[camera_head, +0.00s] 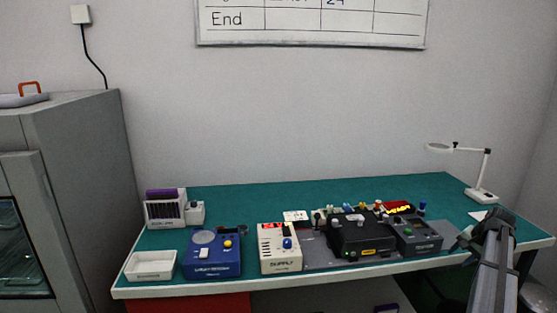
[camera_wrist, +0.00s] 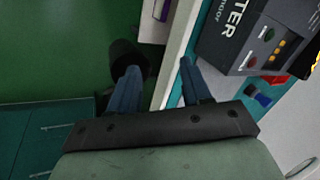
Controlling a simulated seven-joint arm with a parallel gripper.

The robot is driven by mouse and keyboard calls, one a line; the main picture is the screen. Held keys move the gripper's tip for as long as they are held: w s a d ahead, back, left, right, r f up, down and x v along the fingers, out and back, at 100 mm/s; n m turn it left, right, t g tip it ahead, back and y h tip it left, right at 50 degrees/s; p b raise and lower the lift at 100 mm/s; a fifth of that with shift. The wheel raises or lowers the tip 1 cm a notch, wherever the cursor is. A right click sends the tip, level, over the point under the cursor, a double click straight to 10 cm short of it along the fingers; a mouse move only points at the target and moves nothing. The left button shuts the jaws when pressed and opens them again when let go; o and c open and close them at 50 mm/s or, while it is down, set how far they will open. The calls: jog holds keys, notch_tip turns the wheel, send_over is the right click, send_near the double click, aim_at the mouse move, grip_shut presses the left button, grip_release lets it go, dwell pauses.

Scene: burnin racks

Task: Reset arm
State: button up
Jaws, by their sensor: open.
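My gripper (camera_wrist: 158,72) is open and empty in the wrist view, its two blue-grey fingers apart with the pale bench edge running between and below them. In the head view my arm comes in at the lower right, and my gripper (camera_head: 463,240) is by the front right edge of the bench. It is beside the dark grey device (camera_head: 418,236) at the right end of the equipment row. The wrist view shows a dark grey device (camera_wrist: 232,35) with white lettering ending in "TER" to the right of the fingers.
The green bench (camera_head: 290,196) holds a white tray (camera_head: 151,266), a blue device (camera_head: 212,257), a white supply unit (camera_head: 280,250) and a black unit (camera_head: 361,238). A magnifier lamp (camera_head: 484,178) stands at the back right. A grey cabinet (camera_head: 85,180) stands left. The bench's back strip is clear.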

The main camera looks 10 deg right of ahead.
jog(key=s+a+f+n+g+y, duration=0.1)
jog(key=s+a+f+n+g, duration=0.1)
jog(key=a+f, duration=1.1)
jog(key=s+a+f+n+g+y, duration=0.1)
jog(key=a+f+n+g, duration=0.1)
jog(key=a+f, duration=1.1)
jog(key=s+a+f+n+g, duration=0.3)
jog(key=s+a+f, duration=0.7)
jog(key=a+f, duration=0.4)
jog(key=s+a+f+n+g+h, duration=0.1)
jog(key=s+a+f+n, duration=0.1)
jog(key=s, duration=0.7)
jog(key=s+a+f+n+g+h, duration=0.1)
jog(key=s+a+f+n+g, duration=0.1)
jog(key=s+a, duration=0.5)
jog(key=s+a+f+n+g+h, duration=0.1)
jog(key=s+a+f, duration=0.3)
jog(key=s, duration=0.7)
jog(key=shift+s+a+f+n+g, duration=0.3)
jog(key=shift+a+n, duration=0.2)
jog(key=shift+o, duration=0.4)
